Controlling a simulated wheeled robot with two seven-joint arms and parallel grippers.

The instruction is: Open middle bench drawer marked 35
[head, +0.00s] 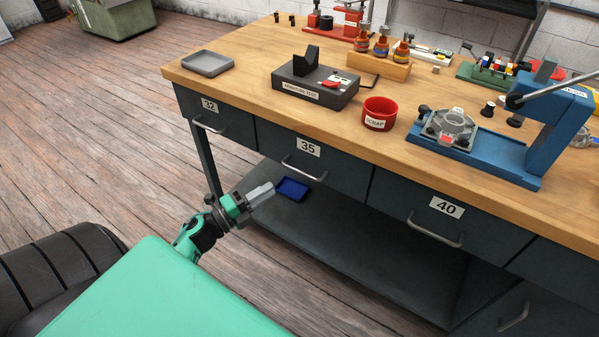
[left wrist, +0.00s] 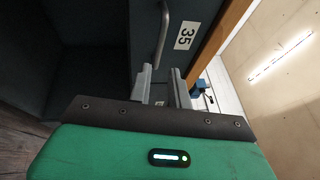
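The middle drawer (head: 338,168) is dark grey and shut, its front level with the fronts beside it. Its white label reads 35 (head: 308,148); the label also shows in the left wrist view (left wrist: 185,37). Its bar handle (head: 303,172) runs along the front below the label, and the handle also shows in the left wrist view (left wrist: 163,35). My left gripper (head: 268,189) is below and left of the handle, apart from it. In the left wrist view its fingers (left wrist: 161,75) are spread with an empty gap. My right gripper is not in view.
Drawers marked 32 (head: 209,116) and 40 (head: 432,222) flank it, both with bar handles. The wooden bench top (head: 240,95) overhangs above. A blue tray (head: 293,189) lies on the lower shelf (head: 350,250). Free floor lies left of the bench.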

